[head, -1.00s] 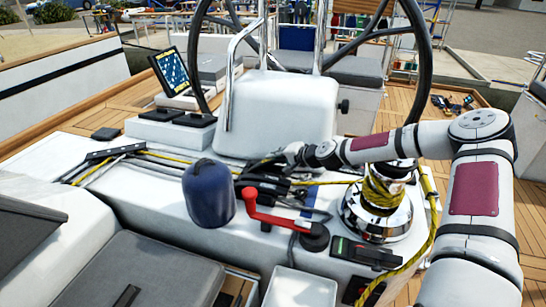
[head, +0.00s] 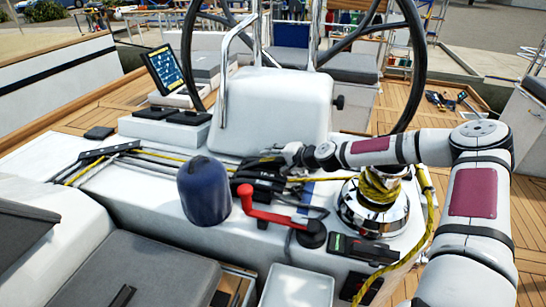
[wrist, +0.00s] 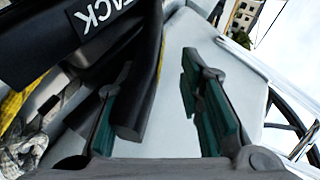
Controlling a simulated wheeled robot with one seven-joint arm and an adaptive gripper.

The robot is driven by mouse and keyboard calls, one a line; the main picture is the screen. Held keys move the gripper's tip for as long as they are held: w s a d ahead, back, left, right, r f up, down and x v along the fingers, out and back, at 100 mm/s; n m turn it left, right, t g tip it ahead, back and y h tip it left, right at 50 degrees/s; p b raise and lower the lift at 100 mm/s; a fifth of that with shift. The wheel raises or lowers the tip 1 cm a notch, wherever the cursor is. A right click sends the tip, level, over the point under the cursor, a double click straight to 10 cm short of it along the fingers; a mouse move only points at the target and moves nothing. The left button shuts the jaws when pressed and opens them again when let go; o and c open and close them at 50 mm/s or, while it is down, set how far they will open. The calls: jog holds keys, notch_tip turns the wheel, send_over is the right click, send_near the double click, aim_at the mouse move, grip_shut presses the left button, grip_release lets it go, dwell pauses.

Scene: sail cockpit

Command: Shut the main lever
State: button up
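A bank of black rope clutches (head: 258,180) sits on the white console behind the red winch handle. My gripper (head: 280,160) is low over its back edge in the head view, where its fingers are too small to read. In the wrist view, my gripper (wrist: 160,115) is open, with green-padded fingers apart. A black lever (wrist: 143,85) extends between them, closer to the left finger; I cannot tell whether they touch. Another black lever marked "TACK" (wrist: 97,15) is at upper left, outside the fingers. No "main" label is readable, so I cannot tell which lever is the main one.
A chrome winch with yellow rope (head: 372,210) is under my forearm. The white pedestal (head: 275,108) and wheel (head: 420,70) stand close behind.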

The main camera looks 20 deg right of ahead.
jog(key=shift+r, duration=0.1)
jog(key=v, duration=1.2)
